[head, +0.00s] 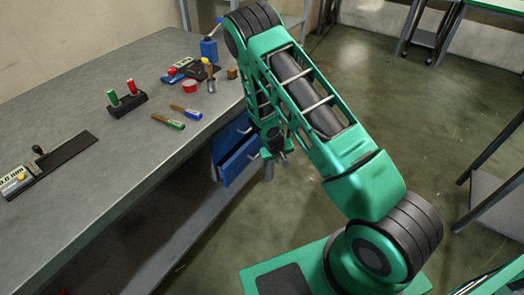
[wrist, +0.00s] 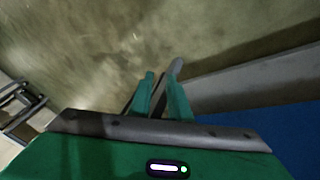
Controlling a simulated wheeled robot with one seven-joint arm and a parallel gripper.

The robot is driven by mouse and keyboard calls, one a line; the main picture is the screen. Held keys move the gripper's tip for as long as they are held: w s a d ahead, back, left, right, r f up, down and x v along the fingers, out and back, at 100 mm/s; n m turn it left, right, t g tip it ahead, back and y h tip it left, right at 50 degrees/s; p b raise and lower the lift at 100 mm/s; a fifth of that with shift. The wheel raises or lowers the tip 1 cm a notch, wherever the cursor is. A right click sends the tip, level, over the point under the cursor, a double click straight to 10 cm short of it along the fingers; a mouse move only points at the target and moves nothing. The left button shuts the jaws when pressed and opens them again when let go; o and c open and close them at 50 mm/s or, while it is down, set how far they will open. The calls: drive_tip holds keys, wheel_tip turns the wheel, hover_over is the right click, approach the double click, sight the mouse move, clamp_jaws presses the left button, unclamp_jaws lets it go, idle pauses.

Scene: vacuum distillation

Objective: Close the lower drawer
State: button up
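The blue drawer unit (head: 226,133) hangs under the right end of the grey bench. Its lower drawer (head: 240,161) stands pulled out, with a small pale handle on its front. My gripper (head: 275,168) is beside the drawer's front, to its right, pointing down. In the wrist view, my green fingers (wrist: 160,92) reach over the floor, with a narrow gap between their lower parts. A grey part shows at their tips, and I cannot tell whether they meet. A blue surface (wrist: 290,140) fills the lower right of that view. No held object is visible.
The grey bench (head: 75,110) bears pens, a red tape roll (head: 190,86), a block with red and green items (head: 126,101) and a blue bottle (head: 209,50). A lower shelf (head: 185,235) runs under it.

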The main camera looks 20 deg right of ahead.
drive_tip(key=s+a+f+n+h, duration=0.2)
drive_tip(key=s+f+n, duration=0.1)
drive_tip(key=n, duration=0.2)
drive_tip(key=a+r+n+t+h, duration=0.3)
drive_tip(key=a+r+n+t, duration=0.55)
drive_tip(key=n, duration=0.45)
drive_tip(key=shift+t, duration=0.35)
drive_tip(key=x, duration=0.3)
drive_tip(key=a+x, duration=0.1)
drive_tip(key=x, duration=0.2)
drive_tip(key=f+x, duration=0.1)
drive_tip(key=x, duration=0.3)
drive_tip(key=shift+w+a+f, duration=0.15)
drive_tip(key=shift+w+a, duration=0.05)
drive_tip(key=shift+w, duration=0.25)
clamp_jaws()
